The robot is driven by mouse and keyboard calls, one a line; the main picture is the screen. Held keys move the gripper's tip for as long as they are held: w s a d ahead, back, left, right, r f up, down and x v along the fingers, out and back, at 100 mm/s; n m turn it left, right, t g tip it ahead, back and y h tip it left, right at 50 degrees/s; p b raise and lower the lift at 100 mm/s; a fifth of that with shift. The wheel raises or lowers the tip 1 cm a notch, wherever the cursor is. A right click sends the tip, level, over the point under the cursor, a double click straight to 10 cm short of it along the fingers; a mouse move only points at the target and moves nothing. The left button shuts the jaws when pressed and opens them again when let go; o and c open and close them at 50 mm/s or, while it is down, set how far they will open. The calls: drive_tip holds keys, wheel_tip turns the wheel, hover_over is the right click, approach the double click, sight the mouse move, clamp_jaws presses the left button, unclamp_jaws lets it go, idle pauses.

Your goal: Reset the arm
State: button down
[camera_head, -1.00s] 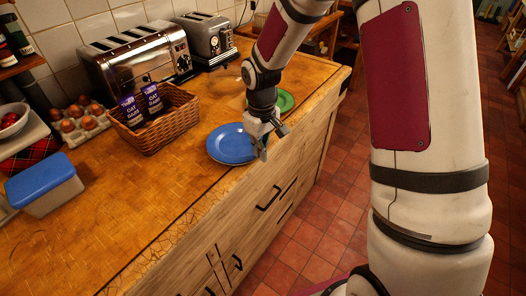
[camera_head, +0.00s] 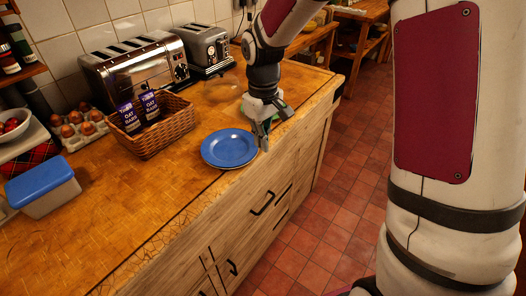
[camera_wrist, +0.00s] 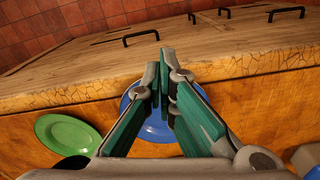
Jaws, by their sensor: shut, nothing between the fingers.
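My gripper (camera_head: 265,139) is above the front edge of the wooden counter, beside the blue plate (camera_head: 228,148). In the wrist view my gripper (camera_wrist: 163,58) has its green-padded fingers together at the tips, with nothing between them. The blue plate shows partly behind the fingers in the wrist view (camera_wrist: 128,98). My gripper mostly hides a green plate (camera_head: 278,114) in the head view; it lies clear on the counter in the wrist view (camera_wrist: 66,136).
A wicker basket (camera_head: 152,145) with oat bar boxes, a blue-lidded tub (camera_head: 42,184), an egg tray (camera_head: 81,130) and two toasters (camera_head: 135,72) (camera_head: 205,50) stand on the counter. Drawers with black handles (camera_head: 262,204) lie below. The tiled floor (camera_head: 325,220) is clear.

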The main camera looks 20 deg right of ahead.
drive_tip(key=shift+r, duration=0.9)
drive_tip(key=s+d+r+m+t, duration=0.2)
drive_tip(key=s+r, duration=1)
drive_tip(key=s+r+m+t, duration=0.2)
drive_tip(key=s+m, duration=0.1)
drive_tip(key=s, duration=0.9)
drive_tip(key=shift+s+d+r+t, duration=0.25)
drive_tip(key=shift+s+d+t, duration=0.15)
